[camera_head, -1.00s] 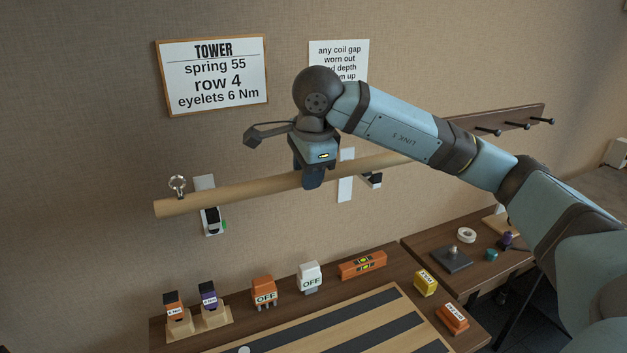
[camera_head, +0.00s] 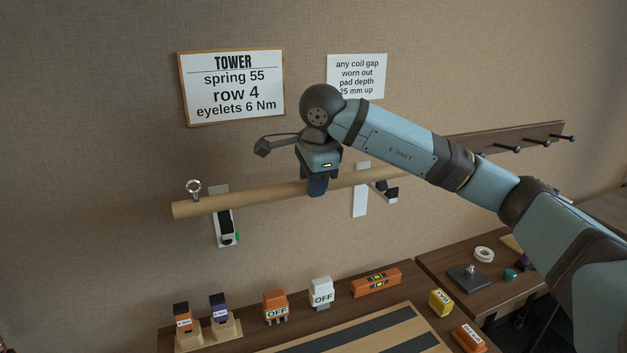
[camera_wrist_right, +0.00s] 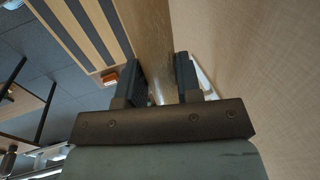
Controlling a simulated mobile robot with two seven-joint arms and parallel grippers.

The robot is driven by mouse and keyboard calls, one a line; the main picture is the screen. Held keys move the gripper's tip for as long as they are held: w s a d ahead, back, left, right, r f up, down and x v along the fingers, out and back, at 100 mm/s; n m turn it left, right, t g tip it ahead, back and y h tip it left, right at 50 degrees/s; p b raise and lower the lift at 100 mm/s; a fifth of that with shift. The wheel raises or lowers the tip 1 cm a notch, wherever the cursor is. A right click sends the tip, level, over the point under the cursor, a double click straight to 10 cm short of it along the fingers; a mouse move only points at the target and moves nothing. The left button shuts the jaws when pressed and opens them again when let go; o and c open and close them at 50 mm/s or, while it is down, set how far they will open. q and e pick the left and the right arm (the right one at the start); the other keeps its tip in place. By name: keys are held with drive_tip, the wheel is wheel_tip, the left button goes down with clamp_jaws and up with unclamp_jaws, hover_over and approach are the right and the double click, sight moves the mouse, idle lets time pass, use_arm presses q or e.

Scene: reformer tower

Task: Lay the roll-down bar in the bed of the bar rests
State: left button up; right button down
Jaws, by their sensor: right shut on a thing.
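The roll-down bar (camera_head: 249,199) is a long light wooden rod with a metal eyelet at its left end. It runs nearly level in front of the wall in the head view. My right gripper (camera_head: 317,188) is shut on it near its middle, from above. The bar also shows between the fingers in the right wrist view (camera_wrist_right: 152,50). The left bar rest (camera_head: 225,228) and the right bar rest (camera_head: 388,190) are dark brackets near white wall plates. The bar passes just above or in front of them; I cannot tell whether it touches them. My left gripper is not in view.
A brown bench (camera_head: 330,309) below holds orange and white OFF blocks, two labelled tools in wooden stands, an orange level (camera_head: 376,283) and small yellow and orange boxes. A peg rail (camera_head: 500,140) is on the wall at right. Two signs hang above the bar.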

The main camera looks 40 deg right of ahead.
drive_tip(key=shift+f+b, duration=0.5)
drive_tip(key=shift+f, duration=0.15)
idle(0.4)
drive_tip(key=shift+f+b, duration=0.6)
drive_tip(key=shift+f, duration=0.25)
drive_tip(key=c, duration=0.9)
unclamp_jaws()
drive_tip(key=shift+o, duration=0.9)
drive_tip(key=shift+f, duration=0.1)
